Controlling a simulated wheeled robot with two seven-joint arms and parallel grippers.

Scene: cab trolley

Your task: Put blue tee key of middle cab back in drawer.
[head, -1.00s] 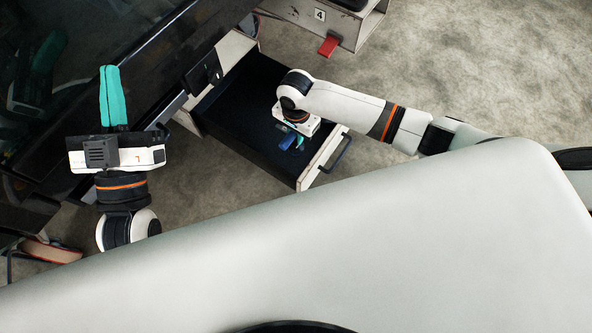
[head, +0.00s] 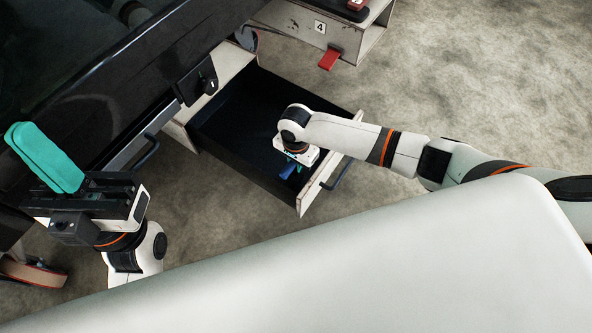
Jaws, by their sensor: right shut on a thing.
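The open drawer (head: 308,201) has a pale front with a dark handle and a dark inside. My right gripper (head: 294,172) is low inside the drawer near its front, pointing down and shut on the blue tee key (head: 286,171). Only a small blue part of the key shows; my wrist hides the rest. I cannot tell whether the key touches the drawer floor. My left gripper (head: 45,157) is at the far left, away from the drawer. Its teal fingers lie together and nothing shows between them.
A dark glossy cab top (head: 130,60) fills the upper left. A pale cab marked 4 (head: 320,28) with a red pedal-like tab (head: 330,60) stands beyond the drawer. A caster wheel (head: 33,272) is at lower left. The floor on the right is clear.

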